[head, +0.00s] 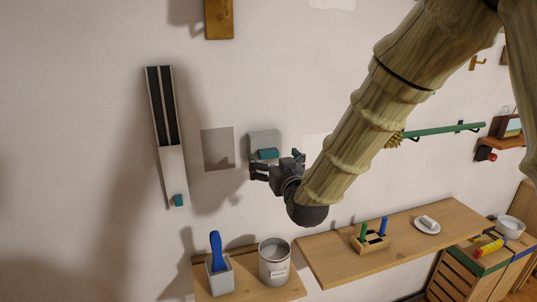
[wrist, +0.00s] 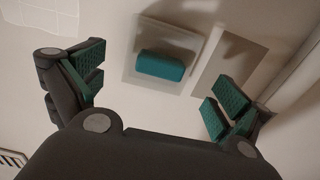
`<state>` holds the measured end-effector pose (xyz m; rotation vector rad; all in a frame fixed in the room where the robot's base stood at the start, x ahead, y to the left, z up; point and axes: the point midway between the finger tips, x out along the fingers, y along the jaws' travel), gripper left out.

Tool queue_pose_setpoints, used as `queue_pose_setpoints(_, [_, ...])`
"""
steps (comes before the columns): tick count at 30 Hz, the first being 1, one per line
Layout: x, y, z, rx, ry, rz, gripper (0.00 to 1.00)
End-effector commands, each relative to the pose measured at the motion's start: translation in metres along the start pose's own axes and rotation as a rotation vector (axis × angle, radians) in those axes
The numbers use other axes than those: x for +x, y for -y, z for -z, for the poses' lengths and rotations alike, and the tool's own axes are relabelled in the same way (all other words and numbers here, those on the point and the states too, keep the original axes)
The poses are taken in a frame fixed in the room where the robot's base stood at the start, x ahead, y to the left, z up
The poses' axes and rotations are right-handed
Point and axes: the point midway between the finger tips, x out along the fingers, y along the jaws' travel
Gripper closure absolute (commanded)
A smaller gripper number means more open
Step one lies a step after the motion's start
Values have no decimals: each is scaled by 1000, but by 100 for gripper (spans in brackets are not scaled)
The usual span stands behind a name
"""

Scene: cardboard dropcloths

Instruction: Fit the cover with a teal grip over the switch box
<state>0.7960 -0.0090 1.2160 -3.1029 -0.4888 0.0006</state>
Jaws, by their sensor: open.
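A pale box-shaped cover (head: 258,136) with a teal grip (head: 268,154) is at the wall, right of a flat grey rectangle (head: 217,148). In the wrist view the teal grip (wrist: 162,66) shows on the pale cover (wrist: 193,39), against a larger pale area. The grey rectangle (wrist: 231,50) is to its right there. I see no switch box apart from these; whether one is behind the cover is hidden. My gripper (head: 278,165) is open and empty in front of the cover, just below the grip. Its fingers (wrist: 155,88) are spread to either side, apart from the grip.
A long panel (head: 166,135) with dark strips and a teal knob (head: 178,200) is on the wall at left. Below, shelves (head: 330,262) hold a metal can (head: 274,265), a blue-handled brush (head: 216,250) and a peg block (head: 370,242). A green rail (head: 445,130) is at right.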

Motion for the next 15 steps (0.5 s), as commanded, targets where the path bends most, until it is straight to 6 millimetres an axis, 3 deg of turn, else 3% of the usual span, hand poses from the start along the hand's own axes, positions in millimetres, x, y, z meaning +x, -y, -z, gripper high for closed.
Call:
queue_pose_setpoints(6, [-34,0,0,0,0,0,0])
queue_pose_setpoints(15, [-50,0,0,0,0,0,0])
